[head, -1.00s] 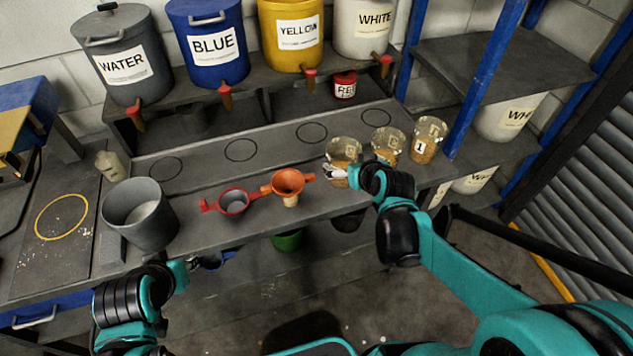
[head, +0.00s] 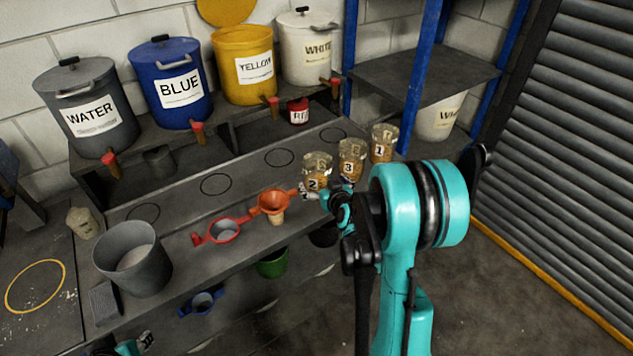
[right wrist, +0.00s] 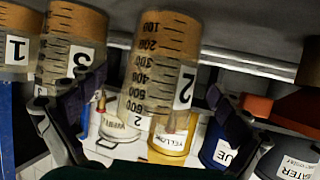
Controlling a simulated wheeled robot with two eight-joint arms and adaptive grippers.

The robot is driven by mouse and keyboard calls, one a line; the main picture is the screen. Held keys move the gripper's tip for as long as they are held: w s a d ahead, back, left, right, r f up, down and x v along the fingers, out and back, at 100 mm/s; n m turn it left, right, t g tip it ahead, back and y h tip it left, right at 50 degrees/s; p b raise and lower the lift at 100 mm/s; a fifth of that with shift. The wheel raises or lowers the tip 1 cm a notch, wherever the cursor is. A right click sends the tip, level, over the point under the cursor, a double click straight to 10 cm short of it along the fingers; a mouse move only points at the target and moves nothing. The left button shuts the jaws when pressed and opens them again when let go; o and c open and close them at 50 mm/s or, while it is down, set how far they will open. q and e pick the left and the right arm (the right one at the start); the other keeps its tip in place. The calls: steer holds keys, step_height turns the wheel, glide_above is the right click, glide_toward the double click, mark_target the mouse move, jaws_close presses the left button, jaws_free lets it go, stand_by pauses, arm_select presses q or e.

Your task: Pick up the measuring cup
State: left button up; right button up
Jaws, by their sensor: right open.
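Three clear measuring cups with graduations and tan contents stand in a row at the right end of the bench: cup 2 (head: 317,170), cup 3 (head: 351,158) and cup 1 (head: 383,143). My right gripper (head: 314,193) is at the near side of cup 2. In the right wrist view, which is upside down, cup 2 (right wrist: 160,65) shows between the open fingers of the right gripper (right wrist: 145,100). Cup 3 (right wrist: 68,48) and cup 1 (right wrist: 22,45) stand beside it. Contact with cup 2 cannot be told. My left gripper (head: 143,342) is partly visible at the bottom edge; its opening is unclear.
A grey bucket (head: 133,258) stands further left. Labelled tanks, including the yellow one (head: 245,65), line the shelf behind. A blue-posted rack (head: 425,70) is at the right.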

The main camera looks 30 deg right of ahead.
steer(key=b+x, duration=0.1)
steer(key=x, duration=0.3)
steer(key=shift+w+a+f, duration=0.1)
steer(key=shift+w+f, duration=0.2)
steer(key=shift+f, duration=0.05)
steer(key=shift+s+r, duration=0.15)
steer(key=shift+c, duration=1.3)
steer(key=c, duration=1.3)
